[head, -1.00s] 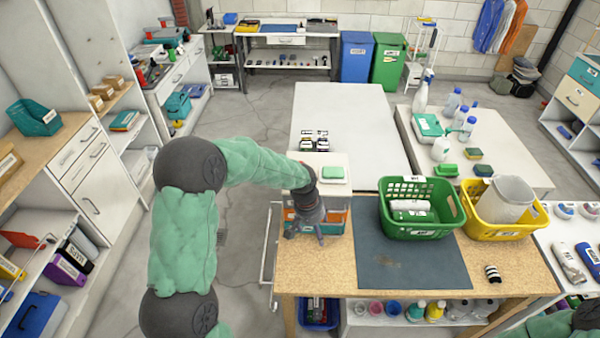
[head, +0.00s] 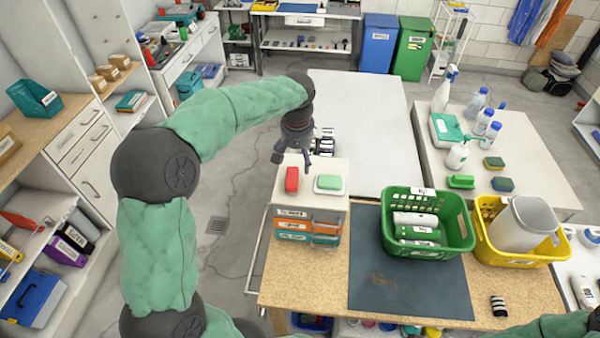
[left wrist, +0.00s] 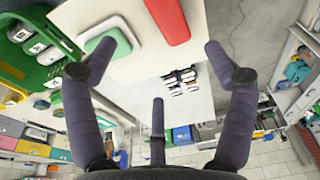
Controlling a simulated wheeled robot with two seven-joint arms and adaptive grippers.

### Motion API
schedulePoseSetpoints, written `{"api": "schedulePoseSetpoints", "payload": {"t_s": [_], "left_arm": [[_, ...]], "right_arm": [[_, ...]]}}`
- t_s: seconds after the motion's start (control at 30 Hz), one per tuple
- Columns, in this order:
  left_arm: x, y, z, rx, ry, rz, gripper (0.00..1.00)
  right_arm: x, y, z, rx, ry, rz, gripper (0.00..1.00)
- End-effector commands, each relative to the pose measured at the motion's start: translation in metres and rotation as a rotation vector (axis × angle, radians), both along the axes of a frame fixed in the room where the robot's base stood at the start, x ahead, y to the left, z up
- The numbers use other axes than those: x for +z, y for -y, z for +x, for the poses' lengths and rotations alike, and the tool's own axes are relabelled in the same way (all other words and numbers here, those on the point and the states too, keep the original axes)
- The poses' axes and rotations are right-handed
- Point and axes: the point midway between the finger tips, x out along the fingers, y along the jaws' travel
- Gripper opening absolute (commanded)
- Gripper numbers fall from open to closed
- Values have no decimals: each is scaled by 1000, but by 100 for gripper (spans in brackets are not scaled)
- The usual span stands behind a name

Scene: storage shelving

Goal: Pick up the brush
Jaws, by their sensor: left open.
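No object is plainly recognisable as the brush. A small green object (head: 461,181), perhaps a scrub brush, lies on the white table at the right in the head view; its bristles cannot be made out. My left gripper (head: 291,158) is open and empty, above the back edge of the small drawer unit (head: 310,204). In the left wrist view its spread fingers (left wrist: 160,78) hold nothing. A red block (head: 292,180) and a green block (head: 330,182) on a white dish lie on the unit's top, nearer the front than the gripper. My right gripper is out of view.
A green basket (head: 427,243) with white rolls and a yellow basket (head: 515,259) with a white container stand on the wooden bench. A dark mat (head: 400,298) is mostly bare. Spray bottles (head: 444,90) and sponges (head: 494,162) stand on the right table. The white table (head: 370,140) behind is mostly clear.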

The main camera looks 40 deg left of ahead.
Motion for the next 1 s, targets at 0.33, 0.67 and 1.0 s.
{"api": "schedulePoseSetpoints", "payload": {"t_s": [0.33, 0.67, 1.0], "left_arm": [[-47, -4, 5, -1, -3, -1, 84], [-70, -9, 3, -1, -4, -1, 84], [-103, -13, 6, -1, -2, -1, 84]], "right_arm": [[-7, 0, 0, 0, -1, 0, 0], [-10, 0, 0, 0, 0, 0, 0], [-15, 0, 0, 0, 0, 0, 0]]}}
